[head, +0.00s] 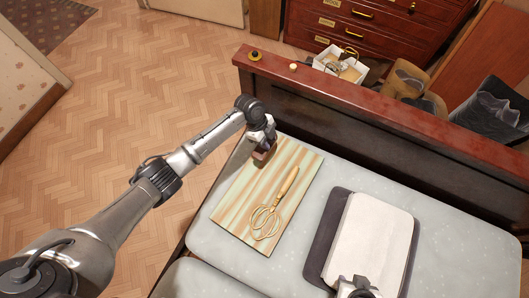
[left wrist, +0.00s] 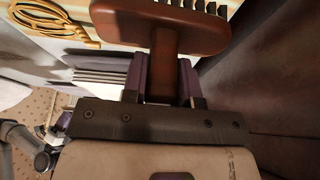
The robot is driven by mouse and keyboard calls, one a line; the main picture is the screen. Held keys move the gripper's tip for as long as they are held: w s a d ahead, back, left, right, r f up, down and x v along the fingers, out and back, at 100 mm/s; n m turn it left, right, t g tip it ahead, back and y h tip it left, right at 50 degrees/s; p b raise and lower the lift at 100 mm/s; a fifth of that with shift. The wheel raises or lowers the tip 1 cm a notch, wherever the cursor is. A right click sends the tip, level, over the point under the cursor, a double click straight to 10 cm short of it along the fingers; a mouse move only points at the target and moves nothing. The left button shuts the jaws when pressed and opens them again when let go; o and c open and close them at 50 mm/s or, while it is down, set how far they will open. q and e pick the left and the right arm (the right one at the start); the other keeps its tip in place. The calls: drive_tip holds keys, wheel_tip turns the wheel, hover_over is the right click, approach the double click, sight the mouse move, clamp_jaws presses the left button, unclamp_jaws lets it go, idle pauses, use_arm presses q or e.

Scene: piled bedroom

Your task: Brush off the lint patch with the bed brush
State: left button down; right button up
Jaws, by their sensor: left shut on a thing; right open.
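My left gripper (head: 266,143) is shut on the bed brush (head: 262,155), above the far left end of the striped cloth. In the left wrist view, the brush (left wrist: 160,27) is reddish brown with dark bristles along its top right edge, and its handle sits between the fingers. I cannot make out a lint patch in either view. My right gripper (head: 357,287) shows only in part at the bottom edge of the head view, over the near end of a white pad; it is open.
The striped cloth (head: 232,205) lies on a pale bed (head: 305,240) with a gold looped-head tool (head: 267,220) on it. A white pad (head: 368,240) rests on a dark piece (head: 324,233) to its right. A red-topped wooden board (head: 350,97) stands along the far edge.

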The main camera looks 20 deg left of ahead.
use_arm(q)
drive_tip(key=shift+r+p, duration=2.45)
drive_tip(key=shift+r, duration=0.15)
drive_tip(key=shift+f, duration=0.1)
